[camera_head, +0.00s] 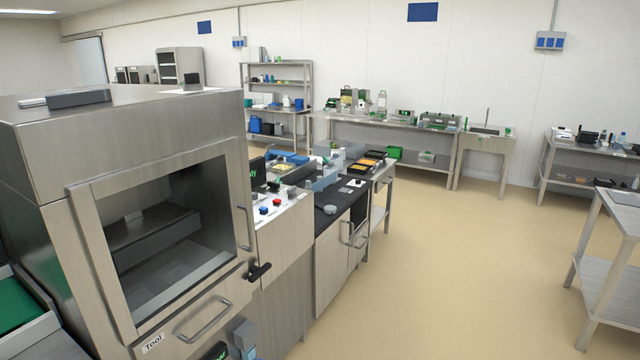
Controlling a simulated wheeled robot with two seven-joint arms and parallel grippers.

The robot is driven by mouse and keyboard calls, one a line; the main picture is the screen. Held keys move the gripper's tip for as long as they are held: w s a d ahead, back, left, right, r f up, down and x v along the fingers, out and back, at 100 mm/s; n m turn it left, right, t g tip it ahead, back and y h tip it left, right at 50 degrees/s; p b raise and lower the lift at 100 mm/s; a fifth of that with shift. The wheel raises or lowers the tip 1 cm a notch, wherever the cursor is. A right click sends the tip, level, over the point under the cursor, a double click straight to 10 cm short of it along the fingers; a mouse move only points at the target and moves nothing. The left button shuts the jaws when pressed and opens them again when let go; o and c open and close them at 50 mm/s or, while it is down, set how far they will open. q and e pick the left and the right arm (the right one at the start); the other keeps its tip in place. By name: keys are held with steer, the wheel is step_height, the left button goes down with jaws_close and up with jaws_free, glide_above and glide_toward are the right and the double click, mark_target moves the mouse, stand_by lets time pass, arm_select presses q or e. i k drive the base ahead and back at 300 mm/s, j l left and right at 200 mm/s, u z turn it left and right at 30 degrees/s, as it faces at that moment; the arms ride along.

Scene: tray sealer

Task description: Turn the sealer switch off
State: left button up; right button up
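A large stainless-steel machine (130,140), which looks like the tray sealer, fills the left foreground with its windowed door (165,235) shut. On its right side a light control panel (285,220) carries a blue button (263,211), a red button (277,203) and other small controls. A black knob or lever (259,272) sticks out below the panel. A dark display (251,172) with green letters, partly hidden, shows behind the machine's edge. I cannot tell which control is the sealer switch or its position. Neither of my grippers is in view.
A dark-topped counter (342,198) with cabinet doors adjoins the machine. Shelves (277,85) and workbenches (400,130) line the back wall. A metal table (610,255) stands at the right. The beige floor (450,270) between is clear.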

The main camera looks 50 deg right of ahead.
mark_target(273, 185)
steer(key=z, duration=1.25)
steer(key=i+l+z, duration=0.1)
steer(key=i, duration=0.2)
